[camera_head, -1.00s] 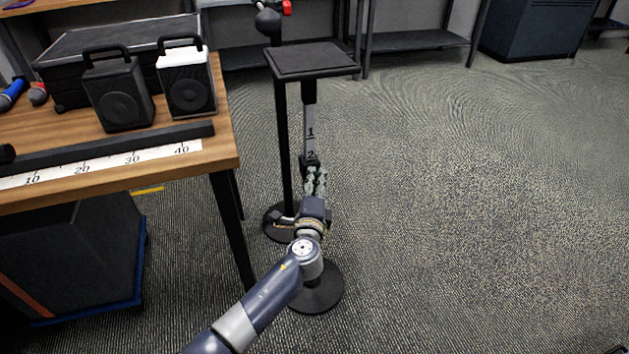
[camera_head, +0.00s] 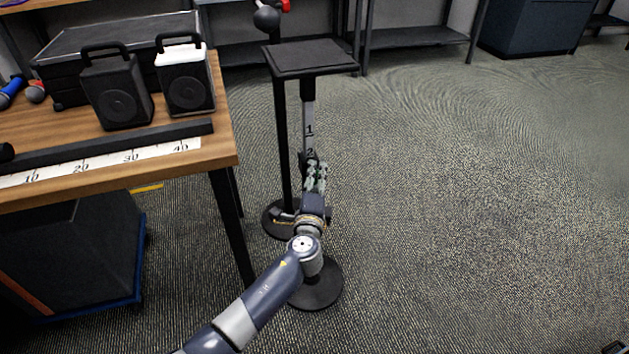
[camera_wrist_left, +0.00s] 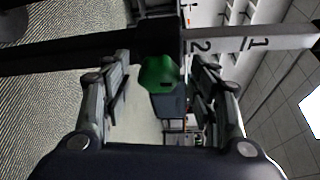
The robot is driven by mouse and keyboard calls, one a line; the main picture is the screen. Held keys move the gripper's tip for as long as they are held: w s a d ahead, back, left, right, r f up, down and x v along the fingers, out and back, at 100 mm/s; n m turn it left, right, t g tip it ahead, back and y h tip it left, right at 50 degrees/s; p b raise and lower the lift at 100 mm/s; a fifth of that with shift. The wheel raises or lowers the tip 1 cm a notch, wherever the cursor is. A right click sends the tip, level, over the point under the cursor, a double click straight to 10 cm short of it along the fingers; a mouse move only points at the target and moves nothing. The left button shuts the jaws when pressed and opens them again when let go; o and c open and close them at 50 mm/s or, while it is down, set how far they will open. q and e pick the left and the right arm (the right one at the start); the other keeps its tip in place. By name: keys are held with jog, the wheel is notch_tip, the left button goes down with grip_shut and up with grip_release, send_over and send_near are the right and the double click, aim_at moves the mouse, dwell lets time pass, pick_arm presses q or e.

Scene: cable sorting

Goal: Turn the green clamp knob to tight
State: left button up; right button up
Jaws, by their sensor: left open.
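The green clamp knob (camera_wrist_left: 158,74) shows in the left wrist view, on the dark post of a stand, beside a pale strip marked 1 and 2 (camera_wrist_left: 240,42). My left gripper (camera_wrist_left: 160,88) is open, with one finger on each side of the knob and a visible gap to each. In the head view my left gripper (camera_head: 317,176) is at the stand's post, just below the numbered strip (camera_head: 309,125). There the gripper covers most of the knob, and I cannot tell its turn position. My right gripper is not in view.
The stand carries a flat black platform (camera_head: 312,57) and has a round base (camera_head: 316,290). Another thin post stands just left of it. A wooden table (camera_head: 221,140) with two speakers (camera_head: 117,92) and a ruler strip (camera_head: 100,164) is at left.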

pick_arm(q)
jog(key=s, duration=1.2)
jog(key=shift+a+r, duration=0.4)
